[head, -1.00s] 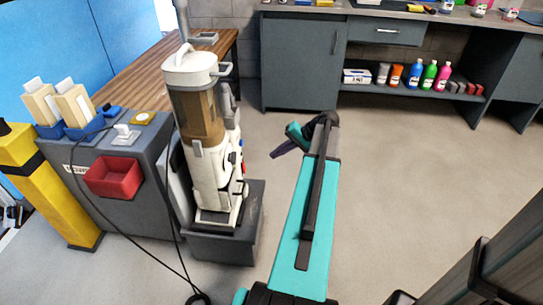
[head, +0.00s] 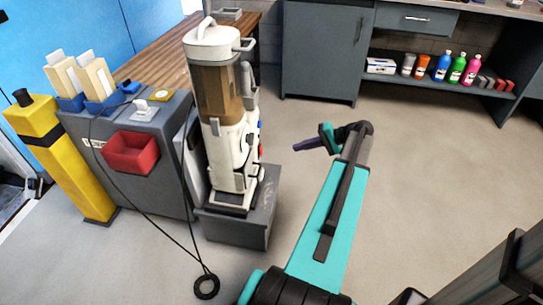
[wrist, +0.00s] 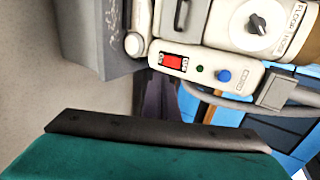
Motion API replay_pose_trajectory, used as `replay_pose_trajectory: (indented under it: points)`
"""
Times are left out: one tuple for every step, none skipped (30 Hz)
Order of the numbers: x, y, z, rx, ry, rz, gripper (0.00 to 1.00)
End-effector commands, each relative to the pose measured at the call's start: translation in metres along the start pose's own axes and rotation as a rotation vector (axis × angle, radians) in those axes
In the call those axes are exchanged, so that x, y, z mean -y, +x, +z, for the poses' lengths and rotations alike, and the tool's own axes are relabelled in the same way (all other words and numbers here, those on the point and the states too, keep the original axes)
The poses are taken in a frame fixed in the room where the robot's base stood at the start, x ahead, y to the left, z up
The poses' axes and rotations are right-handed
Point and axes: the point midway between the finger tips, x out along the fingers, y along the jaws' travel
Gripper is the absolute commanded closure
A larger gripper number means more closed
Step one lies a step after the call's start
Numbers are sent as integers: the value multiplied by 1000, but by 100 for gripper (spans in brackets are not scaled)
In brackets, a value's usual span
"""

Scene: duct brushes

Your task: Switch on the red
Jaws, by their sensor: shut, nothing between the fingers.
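A white upright vacuum cleaner (head: 233,150) with a brown clear canister stands on a grey plinth (head: 240,222).
A grey cabinet with a red bin (head: 131,153) and a yellow post (head: 62,160) stand at left. A black cable with a ring (head: 206,286) lies on the floor. A workbench with bottles (head: 440,67) is at the back.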

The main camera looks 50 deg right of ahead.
Motion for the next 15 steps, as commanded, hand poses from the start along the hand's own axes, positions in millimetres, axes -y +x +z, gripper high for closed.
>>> replay_pose_trajectory:
  points:
    - [-10, 1, -1, -3, 0, -27, 100]
    - [-12, 1, -1, -5, -1, -41, 100]
    - [-14, 0, -1, -7, -2, -56, 100]
    - [-15, 0, -1, -8, -2, -66, 100]
    - [-16, -1, -1, -8, -3, -73, 100]
    - [-17, -1, 0, -9, -4, -80, 100]
    - [-17, -1, 0, -9, -5, -84, 100]
    - [-16, -1, 0, -9, -6, -86, 100]
    - [-16, -1, 0, -9, -6, -87, 100]
    - [-16, -1, 0, -9, -6, -87, 100]
    - [-16, -1, 0, -9, -7, -87, 100]
    - [-16, -1, 0, -9, -6, -87, 100]
    - [-16, -1, 0, -9, -6, -86, 100]
    - [-16, -1, 0, -9, -6, -86, 100]
    - [-16, -1, 0, -9, -6, -86, 100]
